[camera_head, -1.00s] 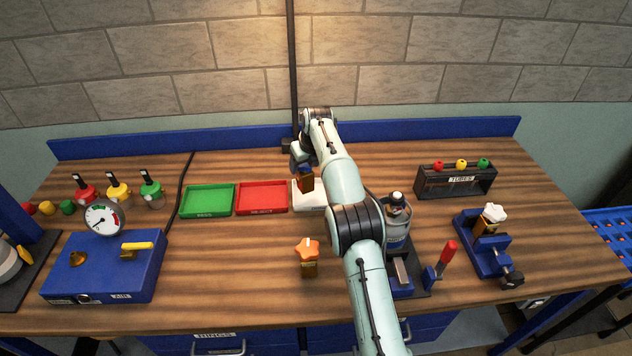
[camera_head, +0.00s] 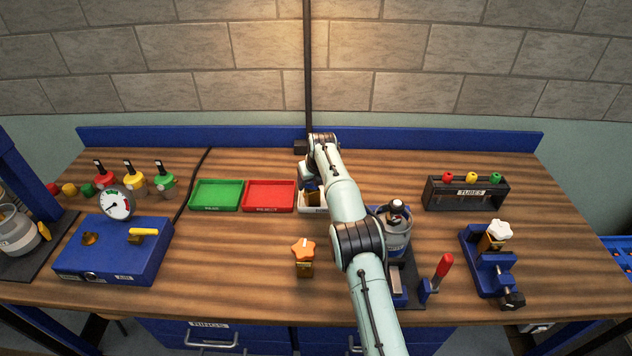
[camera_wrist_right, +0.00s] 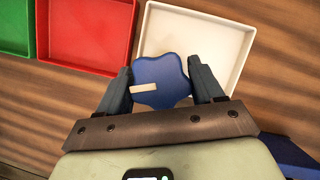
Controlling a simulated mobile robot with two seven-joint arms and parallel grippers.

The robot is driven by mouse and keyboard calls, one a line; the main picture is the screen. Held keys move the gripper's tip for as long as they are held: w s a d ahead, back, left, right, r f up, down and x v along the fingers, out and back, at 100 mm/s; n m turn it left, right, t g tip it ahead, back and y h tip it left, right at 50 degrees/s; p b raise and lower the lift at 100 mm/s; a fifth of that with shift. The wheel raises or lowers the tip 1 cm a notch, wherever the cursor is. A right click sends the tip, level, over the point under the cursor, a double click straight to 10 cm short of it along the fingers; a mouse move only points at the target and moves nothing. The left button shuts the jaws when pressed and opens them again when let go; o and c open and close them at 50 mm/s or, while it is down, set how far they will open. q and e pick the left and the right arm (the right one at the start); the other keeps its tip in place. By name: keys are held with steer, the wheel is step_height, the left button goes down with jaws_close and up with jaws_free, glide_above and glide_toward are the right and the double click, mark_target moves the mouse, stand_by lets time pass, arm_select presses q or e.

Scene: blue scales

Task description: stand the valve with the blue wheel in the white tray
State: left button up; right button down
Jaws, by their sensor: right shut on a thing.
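The valve with the blue wheel is held by my right gripper (camera_wrist_right: 163,84). Its blue lobed wheel (camera_wrist_right: 165,72), with a pale bar mark, lies between the two fingers in the right wrist view. In the head view its brass body (camera_head: 313,198) shows upright below the gripper (camera_head: 310,181), within the white tray's outline. The white tray (camera_wrist_right: 240,45) is partly hidden behind the gripper and wheel; its front rim (camera_head: 311,212) shows in the head view. I cannot tell whether the valve's base touches the tray floor. My left gripper is out of view.
A red tray (camera_head: 268,210) and a green tray (camera_head: 215,208) stand left of the white one. An orange-wheel valve (camera_head: 304,268) stands in front. A white-wheel valve (camera_head: 499,232) is in a blue vise (camera_head: 488,270) at right. A blue gauge box (camera_head: 115,255) is at left.

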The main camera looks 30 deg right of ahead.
steer(key=shift+w+a+r, duration=0.15)
steer(key=shift+w, duration=0.05)
steer(key=shift+f, duration=0.2)
steer(key=shift+c, duration=0.8)
jaws_free()
steer(key=shift+s, duration=0.1)
steer(key=v, duration=1.2)
